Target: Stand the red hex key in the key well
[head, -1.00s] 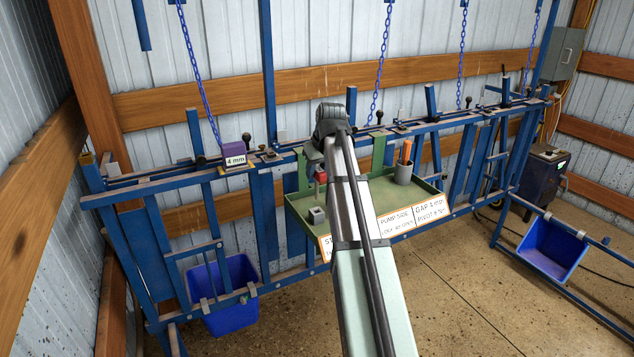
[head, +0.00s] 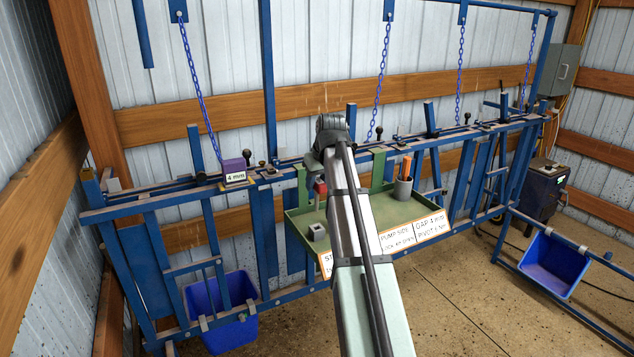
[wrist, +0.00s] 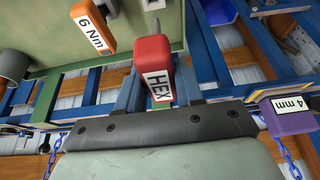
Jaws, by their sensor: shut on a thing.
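The red hex key (head: 320,188) has a blocky handle marked HEX, which also shows in the wrist view (wrist: 152,62). My gripper (head: 318,172) is shut on this handle, with one finger on each side (wrist: 157,88). A thin grey shaft shows beyond the handle in the wrist view; its tip is hard to make out. In the head view the key is above the green tray (head: 300,246). A small grey block with a dark top opening, seemingly the key well (head: 317,231), stands on the tray below the key. My arm hides part of the tray.
An orange 6 Nm tool (wrist: 92,27) shows near the key. A purple 4 mm block (head: 234,171) sits on the blue rail, left of the tray. Blue chains hang behind.

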